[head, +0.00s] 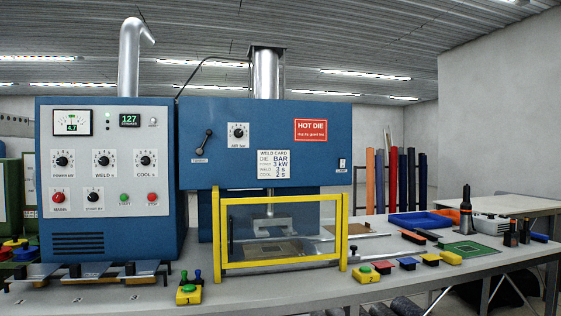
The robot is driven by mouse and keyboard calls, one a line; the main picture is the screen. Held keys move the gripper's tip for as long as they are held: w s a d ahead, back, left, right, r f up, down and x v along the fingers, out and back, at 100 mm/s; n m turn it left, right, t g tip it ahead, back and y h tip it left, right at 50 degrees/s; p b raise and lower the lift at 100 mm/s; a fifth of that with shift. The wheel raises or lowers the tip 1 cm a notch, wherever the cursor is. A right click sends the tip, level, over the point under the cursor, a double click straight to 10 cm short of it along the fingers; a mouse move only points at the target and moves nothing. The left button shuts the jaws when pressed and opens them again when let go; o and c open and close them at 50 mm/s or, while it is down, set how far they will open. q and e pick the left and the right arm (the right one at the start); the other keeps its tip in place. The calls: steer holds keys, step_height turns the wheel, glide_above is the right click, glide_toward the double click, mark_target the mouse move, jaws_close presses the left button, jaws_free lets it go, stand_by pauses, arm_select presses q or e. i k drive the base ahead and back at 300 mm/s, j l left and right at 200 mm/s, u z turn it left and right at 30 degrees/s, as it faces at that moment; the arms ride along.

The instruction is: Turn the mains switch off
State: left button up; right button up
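The mains switch (58,196) is a round red knob at the lower left of the welder's blue and light grey control cabinet (106,239), with a MAINS label under it. Its exact pointer angle is too small to read. Neither of my grippers shows in the head view, and nothing covers the switch.
A black rotary knob (95,196), a green button (124,198) and a red button (152,197) sit right of the switch. A yellow guard frame (219,232) stands before the press. A yellow button box (188,294) and small pegs stand on the bench's front.

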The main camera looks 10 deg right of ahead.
mark_target(58, 198)
steer(key=i+j+u, duration=0.15)
steer(key=i+j, duration=0.15)
steer(key=i, duration=0.2)
steer(key=i+j+u, duration=0.15)
steer(key=i+j, duration=0.15)
steer(key=i, duration=0.2)
steer(key=i+j+u, duration=0.15)
steer(key=i, duration=0.35)
steer(key=i+j+u, duration=0.15)
steer(key=i, duration=0.35)
